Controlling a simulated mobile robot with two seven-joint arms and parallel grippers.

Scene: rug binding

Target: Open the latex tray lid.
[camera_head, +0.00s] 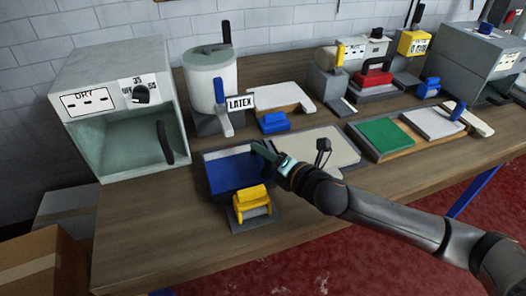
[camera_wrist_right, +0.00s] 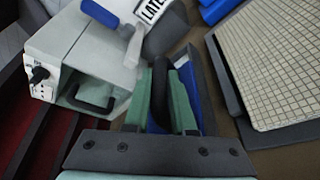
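The latex tray (camera_head: 236,176) is a blue, grey-rimmed tray on the bench, in front of the latex pot. My right gripper (camera_head: 262,150) reaches in from the right to the tray's back right corner. In the right wrist view its two green fingers (camera_wrist_right: 161,95) stand either side of a black handle (camera_wrist_right: 160,75), which fills the gap between them; the gripper appears shut on it. Blue tray surface (camera_wrist_right: 208,118) shows beside the right finger. How far the lid is raised cannot be told. My left gripper is not in view.
A white pot labelled LATEX (camera_head: 210,85) stands behind, with a blue block (camera_head: 275,122) beside it. The dry cabinet (camera_head: 115,110) is left. A yellow tool (camera_head: 252,203) sits just in front of the tray. A beige gridded board (camera_head: 312,148) lies right. The bench's front left is clear.

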